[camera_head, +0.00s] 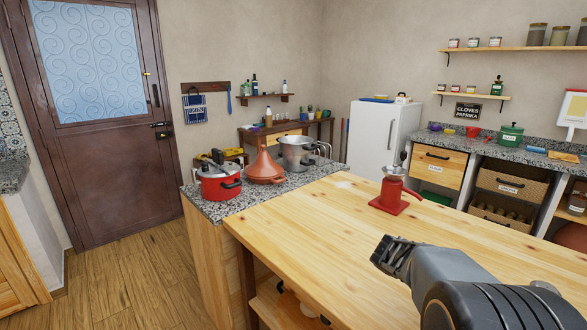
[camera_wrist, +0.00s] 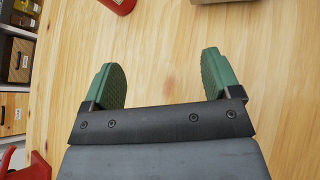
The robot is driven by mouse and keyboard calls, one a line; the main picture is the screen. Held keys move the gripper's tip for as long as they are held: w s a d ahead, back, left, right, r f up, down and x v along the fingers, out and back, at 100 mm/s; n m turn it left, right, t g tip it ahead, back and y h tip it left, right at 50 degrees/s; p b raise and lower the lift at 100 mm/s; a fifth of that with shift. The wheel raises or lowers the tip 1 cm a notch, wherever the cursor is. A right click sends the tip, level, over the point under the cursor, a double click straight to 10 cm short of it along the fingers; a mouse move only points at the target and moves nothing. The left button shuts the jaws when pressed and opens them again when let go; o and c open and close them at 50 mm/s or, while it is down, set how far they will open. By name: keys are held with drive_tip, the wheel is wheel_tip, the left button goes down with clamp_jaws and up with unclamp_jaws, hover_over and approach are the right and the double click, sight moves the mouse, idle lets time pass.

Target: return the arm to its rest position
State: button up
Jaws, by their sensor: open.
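My arm reaches in from the lower right of the head view, with my gripper (camera_head: 388,254) above the wooden table (camera_head: 300,230). In the wrist view my gripper (camera_wrist: 160,80) shows two green fingers set wide apart. Only bare wood shows between them, so it holds nothing. The tabletop (camera_wrist: 160,40) lies beyond the fingers.
A red grinder (camera_head: 390,195) stands on the table beyond my gripper. A red pot (camera_head: 219,182), an orange tagine (camera_head: 264,168) and a steel pot (camera_head: 298,152) stand on the granite counter at the left. The table's left part is clear.

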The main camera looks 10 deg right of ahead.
drive_tip(key=s+a+r+m+t+y+p, duration=0.1)
drive_tip(key=a+r+m+t+y+p, duration=0.1)
drive_tip(key=a, duration=0.6)
drive_tip(key=s+a+r+m+t+y+p, duration=0.1)
drive_tip(key=a+r+m+t+y+p, duration=0.1)
drive_tip(key=a, duration=0.6)
drive_tip(key=s+a+r+m+t+y+p, duration=0.1)
drive_tip(key=a+r+m+t+y+p, duration=0.2)
drive_tip(key=a+y, duration=0.3)
drive_tip(key=shift+s+a+m+t+y+p, duration=0.4)
drive_tip(key=shift+a+m+t+p, duration=0.2)
drive_tip(key=shift+a+t, duration=0.3)
drive_tip(key=shift+r, duration=0.1)
